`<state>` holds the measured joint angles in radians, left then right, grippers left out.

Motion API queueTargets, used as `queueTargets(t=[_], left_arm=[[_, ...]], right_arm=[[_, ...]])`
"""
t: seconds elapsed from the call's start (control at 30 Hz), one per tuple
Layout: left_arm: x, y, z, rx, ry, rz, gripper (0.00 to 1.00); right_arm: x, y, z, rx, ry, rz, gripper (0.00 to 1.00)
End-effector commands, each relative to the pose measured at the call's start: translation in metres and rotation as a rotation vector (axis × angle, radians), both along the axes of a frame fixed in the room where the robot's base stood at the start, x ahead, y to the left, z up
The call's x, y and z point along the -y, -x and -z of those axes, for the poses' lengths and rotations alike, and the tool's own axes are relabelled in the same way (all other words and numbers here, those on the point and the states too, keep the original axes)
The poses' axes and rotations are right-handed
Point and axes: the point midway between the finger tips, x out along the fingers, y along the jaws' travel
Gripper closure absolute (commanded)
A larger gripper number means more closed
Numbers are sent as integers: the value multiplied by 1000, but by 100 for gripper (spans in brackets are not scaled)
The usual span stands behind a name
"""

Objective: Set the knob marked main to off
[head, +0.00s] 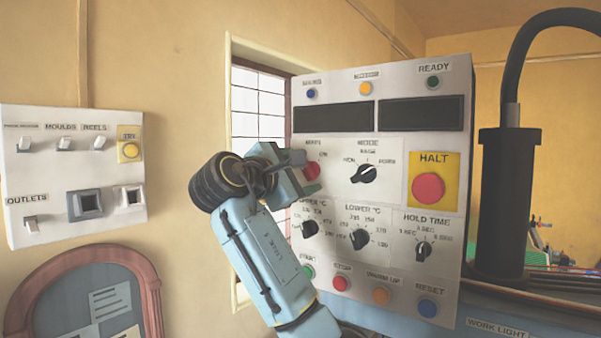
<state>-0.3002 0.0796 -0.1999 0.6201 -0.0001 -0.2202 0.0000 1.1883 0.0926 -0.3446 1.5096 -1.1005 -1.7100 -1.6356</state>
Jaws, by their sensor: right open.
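The red main knob (312,171) is on the upper left of the grey control panel (395,150), under a small label I can barely read. An "ON" mark shows at its upper right; the left side of the knob and any off mark are hidden by my gripper. I cannot tell which way the knob points. My right gripper (304,173) is open, with one finger above and one below the red knob. I cannot tell if the fingers touch it. My left gripper is not in view.
Black selector knobs (364,174) sit right of and below the red knob. A red HALT button (428,188) on yellow is further right. Coloured push buttons (381,295) line the bottom. A white switch box (75,175) hangs on the left wall. A thick black post (503,200) stands at right.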

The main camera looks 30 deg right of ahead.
Motion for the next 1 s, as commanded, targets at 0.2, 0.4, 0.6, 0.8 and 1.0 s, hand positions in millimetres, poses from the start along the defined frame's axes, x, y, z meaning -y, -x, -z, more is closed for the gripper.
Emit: queueTargets(t=[0.2, 0.4, 0.6, 0.8, 1.0], left_arm=[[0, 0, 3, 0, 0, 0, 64], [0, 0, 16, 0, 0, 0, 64], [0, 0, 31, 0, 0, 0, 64], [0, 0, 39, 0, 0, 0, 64], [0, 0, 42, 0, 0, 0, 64]], right_arm=[[-6, 2, 0, 3, 0, -2, 37], [-38, 15, 2, 4, -1, -6, 37], [-80, 33, 2, 4, -1, -5, 37], [-111, 45, 1, 1, -1, -4, 37], [-124, 51, 0, 1, 0, -1, 37]])
